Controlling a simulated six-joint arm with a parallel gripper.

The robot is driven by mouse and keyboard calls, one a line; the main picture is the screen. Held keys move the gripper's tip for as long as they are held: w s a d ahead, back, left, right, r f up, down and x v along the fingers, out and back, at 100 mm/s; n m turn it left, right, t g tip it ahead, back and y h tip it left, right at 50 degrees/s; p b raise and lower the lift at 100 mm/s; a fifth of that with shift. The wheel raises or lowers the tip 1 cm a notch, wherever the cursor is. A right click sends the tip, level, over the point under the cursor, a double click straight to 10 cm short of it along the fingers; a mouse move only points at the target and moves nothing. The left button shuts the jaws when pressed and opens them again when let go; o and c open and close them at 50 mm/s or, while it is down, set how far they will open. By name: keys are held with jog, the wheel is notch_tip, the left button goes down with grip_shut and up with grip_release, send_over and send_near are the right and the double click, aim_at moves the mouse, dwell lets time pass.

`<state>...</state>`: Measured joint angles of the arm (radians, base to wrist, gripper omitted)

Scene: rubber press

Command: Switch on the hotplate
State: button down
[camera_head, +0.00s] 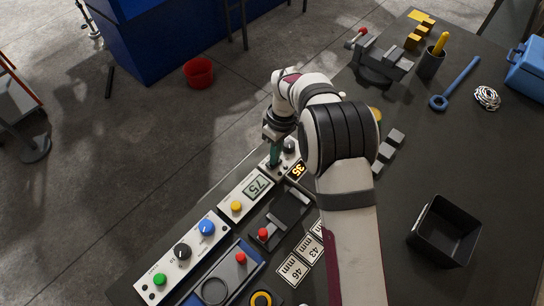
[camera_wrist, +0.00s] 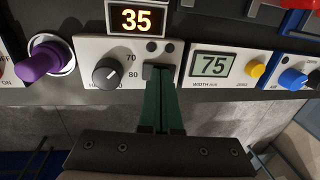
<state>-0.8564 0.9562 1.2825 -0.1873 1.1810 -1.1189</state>
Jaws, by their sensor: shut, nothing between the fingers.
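A pale control panel (camera_wrist: 100,50) with an orange display (camera_wrist: 136,19) reading 35 is in the middle of the wrist view. It carries a dark dial (camera_wrist: 106,72) with marks including 70 and 80, two small dark round buttons, and a dark switch (camera_wrist: 150,70). In the head view the display (camera_head: 298,170) shows beside my gripper (camera_head: 274,164). My gripper's green fingers (camera_wrist: 160,78) are shut and empty, with their tips at the dark switch. They partly hide it; I cannot tell whether they touch it or which way it is set.
A purple knob (camera_wrist: 42,62) is left of the panel in the wrist view, and a 75 readout (camera_wrist: 214,65) with a yellow button (camera_wrist: 257,69) is right of it. A black bin (camera_head: 444,231) stands at the right of the bench. My arm covers the bench middle.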

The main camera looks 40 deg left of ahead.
notch_tip(320, 180, up, 14)
jog(key=w, duration=0.2)
dwell(0.4)
jog(key=shift+w, duration=0.1)
jog(key=s+f, duration=0.1)
jog(key=f, duration=0.3)
jog(key=s+f, duration=0.1)
jog(key=f, duration=0.4)
jog(key=s+f, duration=0.1)
jog(key=f, duration=0.4)
jog(key=shift+s, duration=0.3)
jog(key=shift+r, duration=0.1)
